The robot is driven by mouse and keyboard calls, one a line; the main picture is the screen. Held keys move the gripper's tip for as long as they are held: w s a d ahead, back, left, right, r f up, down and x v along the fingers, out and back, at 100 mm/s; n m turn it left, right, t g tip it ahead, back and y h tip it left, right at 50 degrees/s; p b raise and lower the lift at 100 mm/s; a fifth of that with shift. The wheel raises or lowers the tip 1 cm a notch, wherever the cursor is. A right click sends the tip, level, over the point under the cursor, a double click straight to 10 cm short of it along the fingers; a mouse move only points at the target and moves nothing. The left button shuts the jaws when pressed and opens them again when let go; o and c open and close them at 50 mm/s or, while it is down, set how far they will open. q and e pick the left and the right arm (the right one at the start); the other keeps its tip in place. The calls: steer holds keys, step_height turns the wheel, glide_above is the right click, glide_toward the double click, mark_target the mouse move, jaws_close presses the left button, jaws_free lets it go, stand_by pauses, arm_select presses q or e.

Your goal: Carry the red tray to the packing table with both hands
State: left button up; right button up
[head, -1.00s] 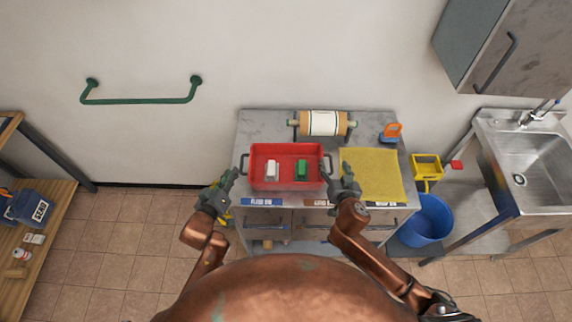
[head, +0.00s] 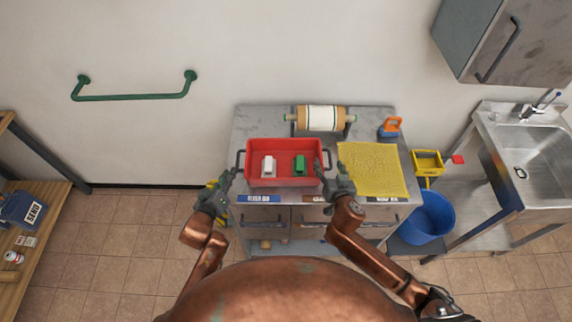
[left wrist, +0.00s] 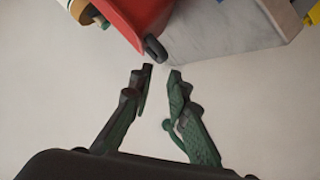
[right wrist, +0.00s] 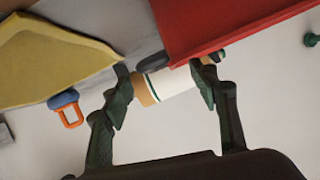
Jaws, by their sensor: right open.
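The red tray (head: 251,178) sits level on a grey metal work table (head: 250,125), with a dark handle at each end. My left gripper (head: 230,175) is just in front of the tray's left handle. In the left wrist view the fingers (left wrist: 160,72) are apart and empty, with the handle (left wrist: 154,48) just beyond their tips. My right gripper (head: 331,169) is by the tray's right end. In the right wrist view its fingers (right wrist: 160,68) are spread wide, and the handle (right wrist: 150,61) shows between them.
A yellow mat (head: 372,170) lies right of the tray. Behind are a paper roll (head: 321,118) and an orange-handled item (head: 390,127). A blue bucket (head: 432,215) and sink (head: 530,160) are at right.

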mark_target(239, 158)
arm_select(q)
steer(key=x, duration=1)
steer(key=shift+w+d, duration=0.1)
steer(key=shift+w, duration=0.05)
arm_select(e)
steer(key=x, duration=0.6)
steer(key=shift+w+f, duration=0.2)
steer(key=shift+w, duration=0.15)
arm_select(q)
steer(key=shift+c, duration=0.5)
arm_select(e)
steer(key=shift+c, duration=0.6)
arm_select(q)
jaws_close()
arm_select(e)
steer(key=c, duration=0.3)
jaws_close()
steer(key=shift+r, duration=0.1)
